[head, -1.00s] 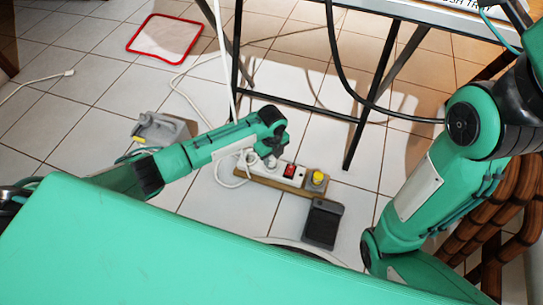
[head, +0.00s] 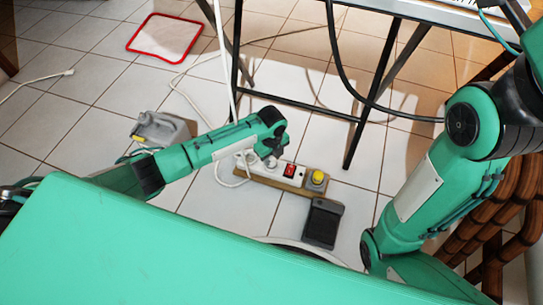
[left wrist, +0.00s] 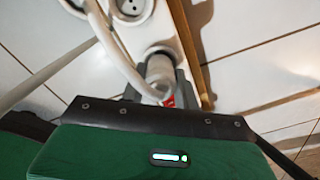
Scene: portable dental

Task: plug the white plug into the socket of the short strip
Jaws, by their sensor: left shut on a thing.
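The short strip (head: 297,176) is white with a red switch (head: 289,170) and lies on a wooden board on the tiled floor. My left gripper (head: 272,153) points down over the strip's left part, shut on the white plug (head: 271,163). In the left wrist view the plug (left wrist: 160,72) sits between the grey fingers, over the strip, with its white cable looping up and left. An open round socket (left wrist: 131,8) of the strip (left wrist: 145,28) shows beyond it. I cannot tell whether the plug's pins are seated. My right gripper is out of view.
A yellow button (head: 318,177) on a grey box stands at the strip's right end, with a dark pedal (head: 323,222) in front. A black table frame (head: 300,109) stands behind. A grey case (head: 160,129) is at left. A red-rimmed tray (head: 165,38) lies far left.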

